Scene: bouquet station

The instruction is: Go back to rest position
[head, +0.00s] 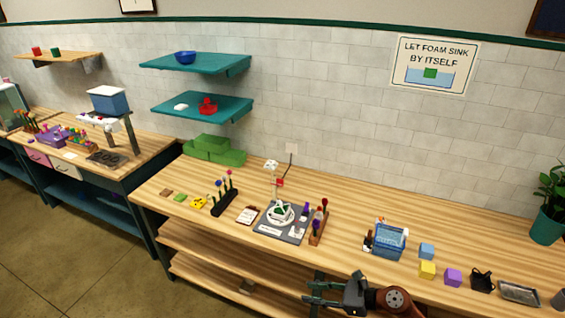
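My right gripper (312,292) shows at the bottom, right of the middle, in front of the long wooden table's front edge. Its fingers point left and stand apart, with nothing seen between them. The reddish-brown joint of my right arm is just right of it. My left gripper and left arm are out of view.
The wooden table (340,225) carries a grey mat with a white round holder (281,211), a flower rack (224,196), a blue water container (389,240), coloured cubes and a potted plant (549,205). Green foam blocks (215,151) sit at its back left. Open floor lies front left.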

